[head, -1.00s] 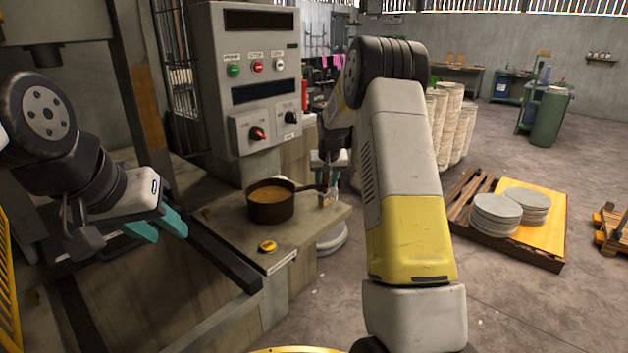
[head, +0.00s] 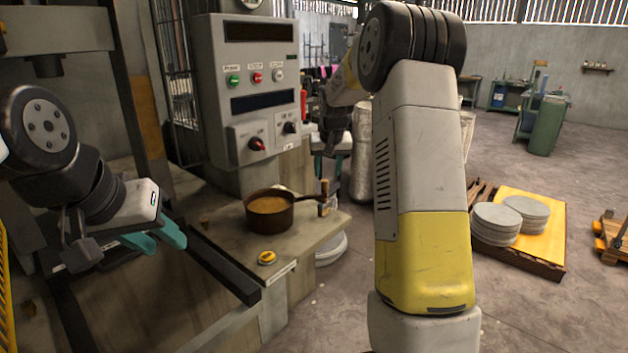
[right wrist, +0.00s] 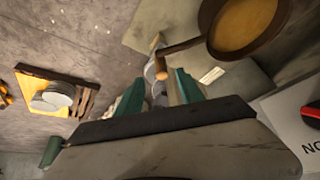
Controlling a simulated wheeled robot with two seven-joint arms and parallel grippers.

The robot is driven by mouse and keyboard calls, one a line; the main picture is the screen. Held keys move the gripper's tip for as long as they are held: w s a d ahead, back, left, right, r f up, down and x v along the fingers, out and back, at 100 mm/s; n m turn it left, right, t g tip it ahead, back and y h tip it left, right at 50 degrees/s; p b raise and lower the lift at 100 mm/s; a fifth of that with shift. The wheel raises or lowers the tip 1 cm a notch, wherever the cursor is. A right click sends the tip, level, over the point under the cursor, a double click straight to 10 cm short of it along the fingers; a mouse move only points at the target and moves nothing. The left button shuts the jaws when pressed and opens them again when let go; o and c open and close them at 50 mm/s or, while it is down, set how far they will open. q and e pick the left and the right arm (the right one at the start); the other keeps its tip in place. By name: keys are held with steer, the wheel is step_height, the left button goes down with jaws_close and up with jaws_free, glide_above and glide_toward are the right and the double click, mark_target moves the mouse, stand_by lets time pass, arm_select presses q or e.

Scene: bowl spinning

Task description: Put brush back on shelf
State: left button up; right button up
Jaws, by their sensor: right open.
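A small brush with a wooden-looking handle (head: 324,190) is at the right end of the shelf (head: 225,250), beside the pot's handle. It looks upright, and its lower part is hard to make out. A brown pot (head: 268,222) with orange-brown contents stands on the shelf to its left. My right gripper (head: 329,168) is open and empty, just above and behind the brush. In the right wrist view, the open teal fingers (right wrist: 155,95) point toward the brush (right wrist: 157,45), apart from it. My left gripper (head: 160,244) is open and empty, left of the shelf.
A grey control panel (head: 255,90) rises behind the pot. My right arm hides part of the floor. A pallet with grey plates (head: 497,222) lies on the floor at right.

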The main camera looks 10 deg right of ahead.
steer(key=s+a+r+y, duration=0.1)
steer(key=s+a+r, duration=0.1)
steer(key=s+r, duration=0.65)
steer(key=s+a+n+y, duration=0.1)
steer(key=s+a, duration=0.1)
steer(key=s, duration=1.3)
steer(key=s+a+t, duration=0.1)
steer(key=s+a, duration=0.2)
steer(key=s, duration=1.2)
steer(key=shift+s+a+f+n+y, duration=0.25)
steer(key=shift+f+n+y, duration=0.15)
